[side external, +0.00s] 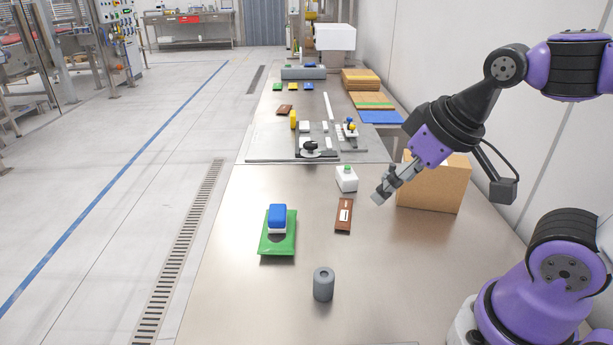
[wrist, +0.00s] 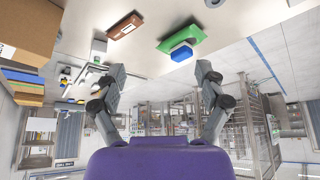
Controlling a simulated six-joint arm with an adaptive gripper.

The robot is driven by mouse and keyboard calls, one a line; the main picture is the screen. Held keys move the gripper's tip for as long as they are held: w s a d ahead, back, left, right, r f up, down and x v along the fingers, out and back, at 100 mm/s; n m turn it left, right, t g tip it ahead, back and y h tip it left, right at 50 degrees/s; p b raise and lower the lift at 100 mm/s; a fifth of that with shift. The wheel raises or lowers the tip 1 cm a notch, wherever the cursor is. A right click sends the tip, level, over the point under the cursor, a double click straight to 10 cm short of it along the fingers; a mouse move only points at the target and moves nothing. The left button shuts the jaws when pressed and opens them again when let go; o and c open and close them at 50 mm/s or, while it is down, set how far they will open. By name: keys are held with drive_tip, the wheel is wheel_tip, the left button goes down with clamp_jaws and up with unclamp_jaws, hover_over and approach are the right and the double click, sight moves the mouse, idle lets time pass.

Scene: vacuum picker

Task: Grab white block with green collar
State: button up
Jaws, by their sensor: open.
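The white block with a green collar (side external: 347,179) stands on the metal table, left of the cardboard box. A green patch shows on its top. In the wrist view the white and green block (wrist: 99,47) is partly behind the left finger. My gripper (side external: 378,197) is in the air over the table, to the right of the block and apart from it. In the wrist view my gripper (wrist: 160,72) has its two fingers spread wide with nothing between them.
A brown packet (side external: 343,215) lies just in front of the block. A blue and white block (side external: 277,217) sits on a green packet (side external: 278,246). A grey cylinder (side external: 323,284) stands nearer the front. A cardboard box (side external: 434,186) stands behind my gripper. A grey fixture plate (side external: 270,146) lies farther back.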

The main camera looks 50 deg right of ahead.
drive_tip(key=w+d+m+h, duration=0.1)
drive_tip(key=w+d+m, duration=0.2)
drive_tip(key=w+d, duration=0.35)
drive_tip(key=m+g+h, duration=0.2)
drive_tip(key=m, duration=0.2)
approach(348, 170)
drive_tip(key=x, duration=0.5)
drive_tip(key=shift+d+f, duration=0.3)
drive_tip(key=x, duration=0.5)
drive_tip(key=shift+w+f, duration=0.3)
drive_tip(key=shift+a, duration=0.1)
drive_tip(key=c, duration=1.3)
